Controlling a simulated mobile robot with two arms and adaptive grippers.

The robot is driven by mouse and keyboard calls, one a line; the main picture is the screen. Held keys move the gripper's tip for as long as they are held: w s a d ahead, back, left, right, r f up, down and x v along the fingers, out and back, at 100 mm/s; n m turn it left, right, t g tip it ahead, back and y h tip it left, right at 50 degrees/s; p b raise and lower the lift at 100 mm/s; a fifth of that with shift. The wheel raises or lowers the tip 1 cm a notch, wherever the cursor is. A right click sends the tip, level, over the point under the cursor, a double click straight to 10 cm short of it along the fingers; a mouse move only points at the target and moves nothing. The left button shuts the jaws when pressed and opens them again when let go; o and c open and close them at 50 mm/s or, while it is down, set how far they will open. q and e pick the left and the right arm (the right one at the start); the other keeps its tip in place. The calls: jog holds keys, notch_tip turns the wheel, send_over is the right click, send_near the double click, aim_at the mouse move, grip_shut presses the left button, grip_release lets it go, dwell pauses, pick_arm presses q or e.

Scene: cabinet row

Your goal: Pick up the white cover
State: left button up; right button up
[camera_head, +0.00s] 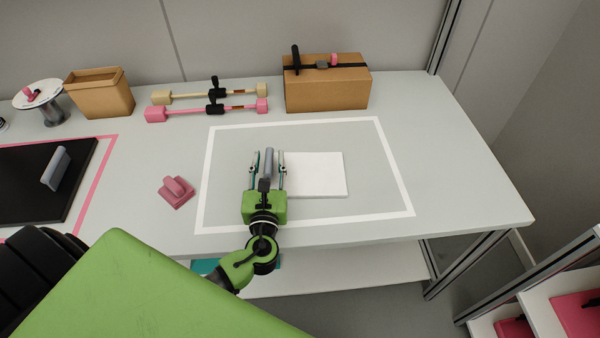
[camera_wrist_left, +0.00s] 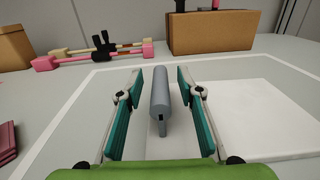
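The white cover (camera_head: 318,174) is a flat white plate lying inside the white outlined area of the table. Its grey bar handle (camera_head: 269,160) stands up near its left side, and the cover also shows in the left wrist view (camera_wrist_left: 255,118). My left gripper (camera_head: 268,167) is over the cover's left part. Its two teal-padded fingers are open, one on each side of the handle (camera_wrist_left: 160,92), with a visible gap on both sides. The gripper's palm hides part of the cover's near left edge. My right gripper is not in view.
A pink handled block (camera_head: 176,192) sits left of the outline. A black plate with a grey handle (camera_head: 55,168) lies further left. A cardboard box (camera_head: 326,90), two barbell-like bars (camera_head: 208,108) and an open brown box (camera_head: 100,94) stand behind. The table's right part is clear.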

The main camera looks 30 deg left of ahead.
pick_arm(q)
grip_shut()
